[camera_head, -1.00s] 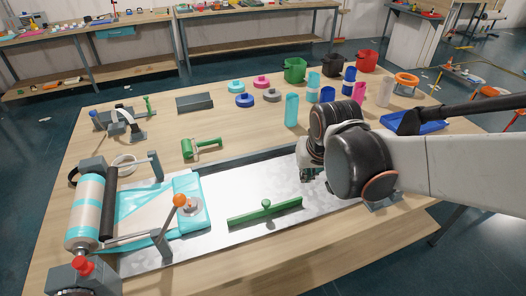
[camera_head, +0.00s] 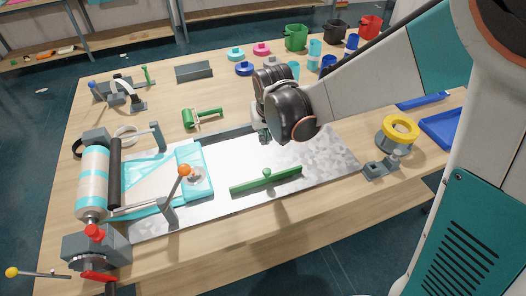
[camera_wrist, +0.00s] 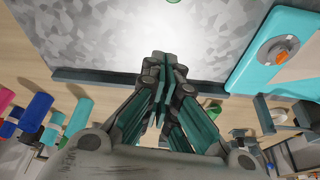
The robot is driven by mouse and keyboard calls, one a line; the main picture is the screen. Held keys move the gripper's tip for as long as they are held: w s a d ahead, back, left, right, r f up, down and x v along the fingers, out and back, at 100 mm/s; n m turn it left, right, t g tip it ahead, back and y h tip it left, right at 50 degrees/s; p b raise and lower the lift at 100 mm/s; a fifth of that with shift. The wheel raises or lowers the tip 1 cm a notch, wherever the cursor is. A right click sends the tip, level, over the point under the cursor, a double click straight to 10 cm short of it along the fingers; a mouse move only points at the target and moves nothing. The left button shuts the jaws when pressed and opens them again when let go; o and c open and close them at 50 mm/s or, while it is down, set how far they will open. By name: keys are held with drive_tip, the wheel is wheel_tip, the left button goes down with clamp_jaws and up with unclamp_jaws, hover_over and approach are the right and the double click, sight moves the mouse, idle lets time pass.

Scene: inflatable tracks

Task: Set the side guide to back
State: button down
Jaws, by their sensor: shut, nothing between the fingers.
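The side guide is a green bar with a round green knob (camera_head: 267,180). It lies on the front part of the speckled metal plate (camera_head: 315,152) in the head view, slightly slanted. A bit of green at the top edge of the wrist view (camera_wrist: 172,2) looks like its knob. My gripper (camera_head: 263,138) is over the back part of the plate, behind the guide and apart from it. In the wrist view my gripper (camera_wrist: 160,65) points down with its fingers together and empty, near the plate's dark back rail (camera_wrist: 110,78).
A yellow ring on a grey stand (camera_head: 400,130) is at the right. The plate around the guide is clear.

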sight(267, 176)
drive_tip(key=b+x, duration=0.3)
drive_tip(key=x, duration=0.7)
drive_tip(key=s, duration=0.3)
drive_tip(key=shift+d+f+b, duration=0.2)
drive_tip(key=shift+b, duration=0.1)
drive_tip(key=shift+s+f, duration=0.1)
drive_tip(key=shift+s, duration=0.35)
drive_tip(key=shift+s+d+b, duration=0.15)
drive_tip(key=shift+s+d, duration=0.15)
drive_tip(key=shift+s, duration=0.7)
drive_tip(key=shift+s+d+b, duration=0.2)
drive_tip(key=shift+s+d, duration=0.1)
drive_tip(key=shift+s, duration=0.65)
drive_tip(key=shift+s+d+b, duration=0.15)
drive_tip(key=shift+s+d, duration=0.15)
drive_tip(key=shift+s, duration=0.7)
